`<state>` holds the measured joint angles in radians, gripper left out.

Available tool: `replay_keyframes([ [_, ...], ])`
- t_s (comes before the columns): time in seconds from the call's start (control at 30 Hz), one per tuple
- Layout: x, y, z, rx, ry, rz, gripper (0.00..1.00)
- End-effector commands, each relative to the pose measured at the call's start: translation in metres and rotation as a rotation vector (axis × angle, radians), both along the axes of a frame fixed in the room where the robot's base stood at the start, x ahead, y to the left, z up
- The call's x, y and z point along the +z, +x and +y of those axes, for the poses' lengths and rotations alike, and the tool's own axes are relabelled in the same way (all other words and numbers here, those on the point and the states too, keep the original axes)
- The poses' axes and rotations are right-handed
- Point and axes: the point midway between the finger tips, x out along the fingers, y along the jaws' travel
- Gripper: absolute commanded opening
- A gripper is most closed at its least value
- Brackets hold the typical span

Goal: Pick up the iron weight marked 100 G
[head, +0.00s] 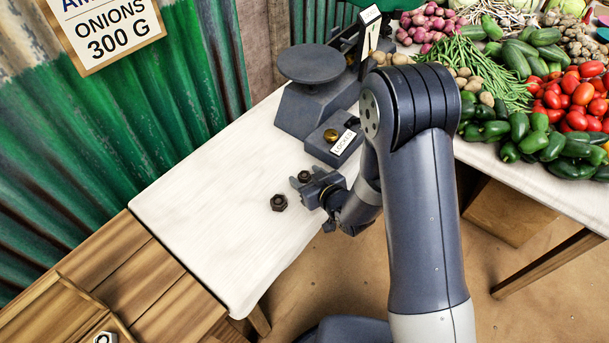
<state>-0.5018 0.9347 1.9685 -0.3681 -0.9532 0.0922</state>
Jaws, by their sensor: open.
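Two small dark iron weights are on the white tabletop (200,228). One weight (279,203) stands clear, left of my gripper (309,190). The other weight (304,176) is right at my gripper's fingers and partly hidden by them. I cannot tell whether it is between the fingers or just behind them. No mark is readable on either weight, so I cannot tell which is the 100 G one. My gripper is open, low over the table's right edge, and my arm hides part of that area.
A balance with a dark round pan (311,64) and a box labelled LOCKED (343,142) stand behind my gripper. Vegetables (520,75) cover the table at right. A metal piece (104,338) shows at bottom left. The front left of the white tabletop is clear.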

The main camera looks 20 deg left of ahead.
Motion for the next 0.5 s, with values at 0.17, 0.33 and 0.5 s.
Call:
replay_keyframes([
  [0.17,0.0002,-0.0001,-0.0001,0.000,0.000,0.000,0.48],
  [0.33,0.0003,-0.0001,-0.0001,0.000,0.000,0.000,0.34],
  [0.5,0.0002,-0.0002,-0.0002,0.000,-0.001,-0.001,0.20],
])
